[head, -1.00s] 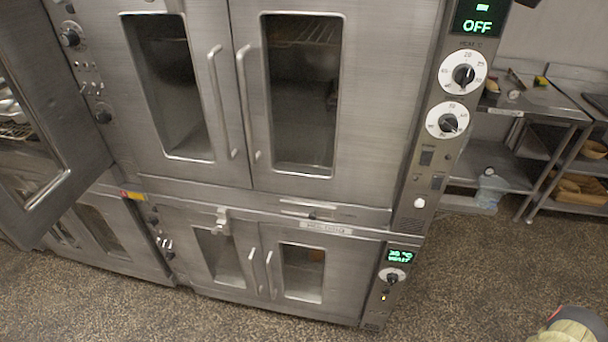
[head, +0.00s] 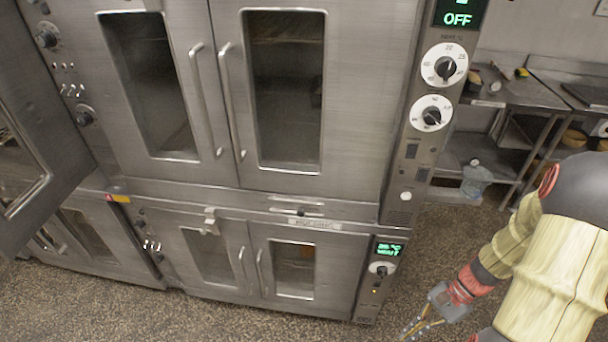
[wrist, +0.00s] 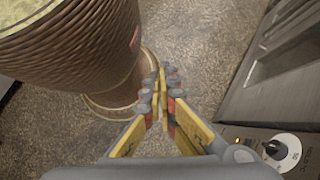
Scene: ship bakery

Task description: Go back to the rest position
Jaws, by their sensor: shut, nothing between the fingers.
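My gripper (head: 416,328) is at the lower right in the head view, at the end of my bent arm, low over the speckled floor and just right of the lower oven's control panel. In the wrist view my gripper (wrist: 161,78) has its yellow and grey fingers together at the tips, with nothing held. The lower oven's control panel (wrist: 262,139), with a white-ringed dial, shows at the lower right of that view, apart from the fingers.
The large double-door oven (head: 350,130) fills the middle, its display reading OFF. A smaller oven (head: 335,250) stands below it, doors closed. An open oven door (head: 50,130) is at the left. A steel table (head: 510,95) stands at the back right. The floor (head: 230,320) in front is clear.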

